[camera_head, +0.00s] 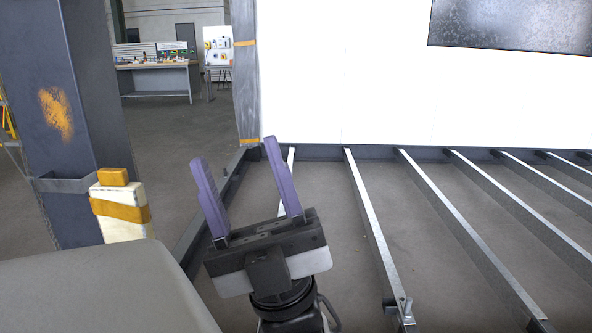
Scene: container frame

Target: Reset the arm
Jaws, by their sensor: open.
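My gripper (232,162) is in the lower middle of the head view. Its two purple fingers point up and are spread apart, with nothing between them. The black and grey gripper body sits below the fingers, over the metal floor frame. The rest of my arm runs out of the bottom of the picture.
Several metal rails (372,220) run across the floor to the right. A dark steel post (80,130) stands at left, with a cream and orange block (122,228) beside it. A white panel (345,80) stands behind. A workbench (155,80) is far back.

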